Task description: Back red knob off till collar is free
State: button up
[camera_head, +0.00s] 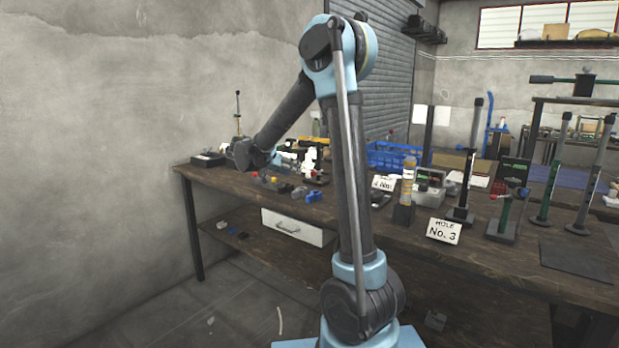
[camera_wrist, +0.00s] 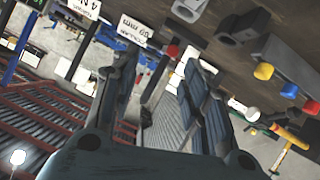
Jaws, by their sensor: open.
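In the wrist view a small red knob (camera_wrist: 172,50) shows between the tips of my gripper (camera_wrist: 160,72), beyond them. The two dark fingers are spread apart with nothing held between them. A second red knob (camera_wrist: 311,107) stands at the right edge, in a row with a yellow knob (camera_wrist: 263,71) and a blue knob (camera_wrist: 289,91). I cannot tell which red knob belongs to the collar, and no collar is clearly seen. In the head view my gripper (camera_head: 284,159) is small and partly hidden over the far left of the bench.
The wooden bench (camera_head: 470,255) carries several upright presses, a HOLE No. 3 card (camera_head: 443,231) and a blue crate (camera_head: 393,157). Blue clamp-like parts (camera_head: 306,194) lie near its front edge. A bare wall stands at left. A yellow-handled hammer-like tool (camera_wrist: 290,137) shows in the wrist view.

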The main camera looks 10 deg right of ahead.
jog(key=w+a, duration=0.2)
send_near(312, 174)
jog(key=shift+m+t+h, duration=0.3)
jog(key=shift+t, duration=0.1)
jog(key=x, duration=0.8)
jog(key=shift+d+f, duration=0.1)
jog(key=shift+f, duration=0.35)
grip_shut()
